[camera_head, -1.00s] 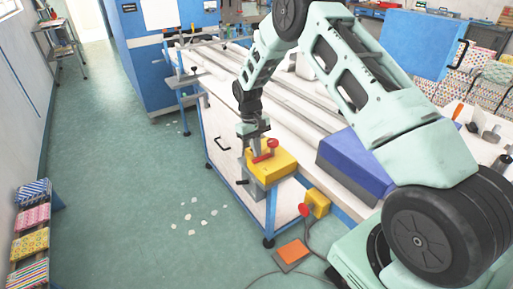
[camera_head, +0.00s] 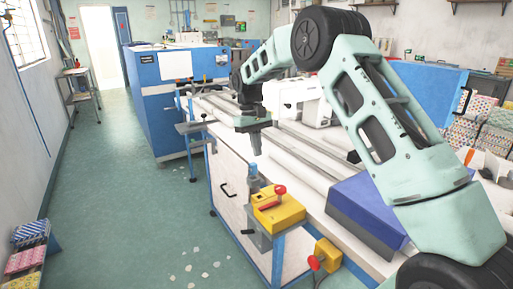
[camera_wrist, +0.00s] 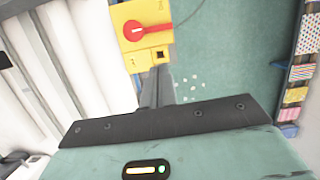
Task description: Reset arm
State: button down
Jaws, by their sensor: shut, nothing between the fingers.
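My gripper (camera_head: 256,151) hangs pointing down, shut and empty, above the near corner of the white workbench (camera_head: 232,180). In the wrist view its closed fingers (camera_wrist: 155,88) show just below the yellow switch box. The yellow switch box (camera_head: 278,212) has a red rotary handle and is mounted at the bench's end; it also shows in the wrist view (camera_wrist: 146,45). A clear gap lies between my fingertips and the box in the head view. My arm arches over the bench from the right.
A blue and grey box (camera_head: 365,212) lies on the bench under my arm. A white sewing machine (camera_head: 298,98) stands behind my arm. A second yellow box with a red button (camera_head: 326,256) sits low at the bench end. Open green floor (camera_head: 120,190) lies to the left.

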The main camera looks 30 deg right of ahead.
jog(key=shift+r, duration=0.4)
jog(key=s+a+r+n+t, duration=0.1)
jog(key=s+a+r+n, duration=0.1)
jog(key=s+a, duration=0.7)
jog(key=s+a+r+n, duration=0.2)
jog(key=s+a, duration=0.5)
jog(key=a, duration=0.4)
jog(key=s+a+f+n+t, duration=0.1)
jog(key=s, duration=1.1)
jog(key=s+a+f+n, duration=0.2)
jog(key=s, duration=1)
jog(key=shift+t+y, duration=0.4)
